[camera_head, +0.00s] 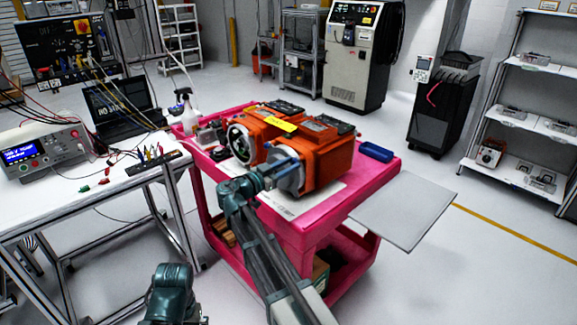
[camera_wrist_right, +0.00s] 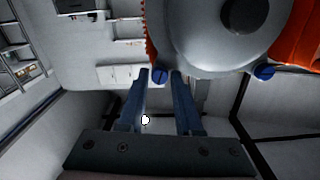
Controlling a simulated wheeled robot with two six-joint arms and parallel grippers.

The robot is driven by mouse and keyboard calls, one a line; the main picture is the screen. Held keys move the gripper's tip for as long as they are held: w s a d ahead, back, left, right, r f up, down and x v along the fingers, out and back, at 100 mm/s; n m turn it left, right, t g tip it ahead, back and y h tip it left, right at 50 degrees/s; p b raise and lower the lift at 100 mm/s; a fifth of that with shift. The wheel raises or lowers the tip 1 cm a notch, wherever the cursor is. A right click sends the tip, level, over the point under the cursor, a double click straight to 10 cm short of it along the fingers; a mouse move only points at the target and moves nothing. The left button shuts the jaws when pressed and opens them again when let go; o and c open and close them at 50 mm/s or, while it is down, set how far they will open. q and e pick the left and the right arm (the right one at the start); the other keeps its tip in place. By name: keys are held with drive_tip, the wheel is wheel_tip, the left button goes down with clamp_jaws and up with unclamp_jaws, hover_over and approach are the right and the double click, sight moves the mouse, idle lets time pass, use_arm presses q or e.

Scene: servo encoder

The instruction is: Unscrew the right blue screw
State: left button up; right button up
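Two orange servo motors (camera_head: 325,155) lie side by side on a pink cart. The nearer one has a round grey end face (camera_wrist_right: 215,35), where two blue screws show in the right wrist view. One blue screw (camera_wrist_right: 160,76) sits between the tips of my right gripper (camera_wrist_right: 160,74), with the blue fingers apart on either side and narrow gaps visible. The other blue screw (camera_wrist_right: 264,72) is to the right, clear of the fingers. In the head view my right gripper (camera_head: 284,167) reaches the end face and hides the screws. Only a teal part of my left arm shows at the bottom.
The pink cart (camera_head: 385,185) also carries a blue tray (camera_head: 376,151) and a spray bottle (camera_head: 186,108). A grey side shelf (camera_head: 405,210) sticks out at right. A white workbench (camera_head: 60,195) with a power supply (camera_head: 42,150) stands at left.

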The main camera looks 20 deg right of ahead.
clamp_jaws()
